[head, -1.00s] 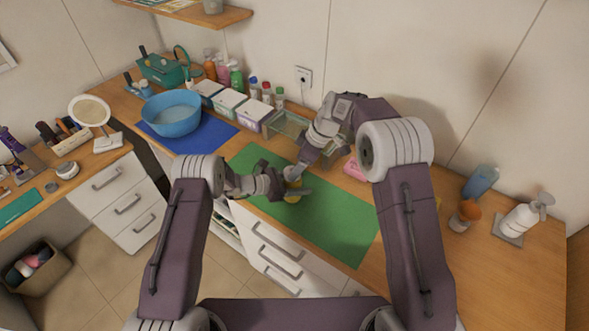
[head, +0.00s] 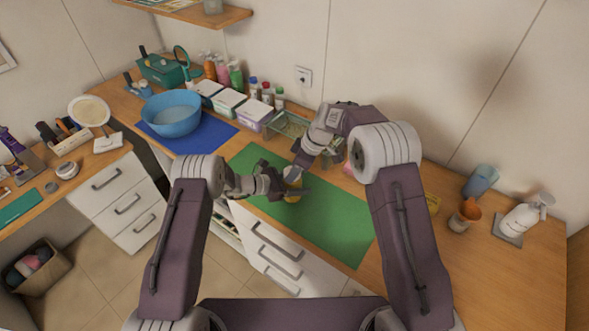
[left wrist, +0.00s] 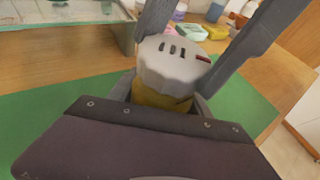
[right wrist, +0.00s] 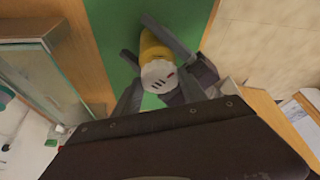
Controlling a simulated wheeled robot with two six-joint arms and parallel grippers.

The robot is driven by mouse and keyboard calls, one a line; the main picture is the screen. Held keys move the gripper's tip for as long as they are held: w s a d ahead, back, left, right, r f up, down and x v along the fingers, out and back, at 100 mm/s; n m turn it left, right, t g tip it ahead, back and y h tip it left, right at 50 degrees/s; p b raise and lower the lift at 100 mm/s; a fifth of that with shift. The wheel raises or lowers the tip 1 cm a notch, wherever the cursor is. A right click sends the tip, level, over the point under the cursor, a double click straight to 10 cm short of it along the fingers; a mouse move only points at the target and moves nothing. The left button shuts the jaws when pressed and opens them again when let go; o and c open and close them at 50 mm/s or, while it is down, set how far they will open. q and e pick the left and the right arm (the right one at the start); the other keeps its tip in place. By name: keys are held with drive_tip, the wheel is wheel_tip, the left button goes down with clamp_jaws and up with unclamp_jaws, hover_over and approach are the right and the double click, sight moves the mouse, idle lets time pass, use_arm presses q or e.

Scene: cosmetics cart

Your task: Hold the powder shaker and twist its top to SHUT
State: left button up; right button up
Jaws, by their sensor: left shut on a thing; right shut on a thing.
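The powder shaker (head: 293,196) has a yellow body and a pale grey top, and stands upright over the green mat (head: 335,230). In the left wrist view its top (left wrist: 172,62) shows several dark slots and a red mark near the right edge. My left gripper (head: 284,190) is shut on the yellow body (left wrist: 160,97). My right gripper (head: 297,174) comes from above and is shut on the top (right wrist: 159,75), with a finger on each side. I cannot tell whether the shaker's base touches the mat.
A glass-sided tray (head: 287,125) stands behind the mat, close to my right forearm. A blue bowl (head: 172,113) is on a blue mat at left. An orange-topped jar (head: 465,215) and white spray bottle (head: 523,215) stand at right. The mat's front right is clear.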

drive_tip(key=shift+m, duration=0.3)
drive_tip(key=m+t, duration=0.1)
drive_tip(key=m, duration=0.1)
drive_tip(key=shift+s+m+h, duration=0.15)
drive_tip(key=shift+m+h, duration=0.15)
drive_tip(key=shift+s+a+m+t+h, duration=0.1)
drive_tip(key=shift+m+t+h, duration=0.2)
drive_tip(key=shift+m, duration=0.6)
drive_tip(key=shift+a+m+t+h, duration=0.1)
drive_tip(key=shift+m+t+h, duration=0.15)
drive_tip(key=shift+m, duration=0.65)
drive_tip(key=shift+d, duration=0.1)
drive_tip(key=o, duration=1.4)
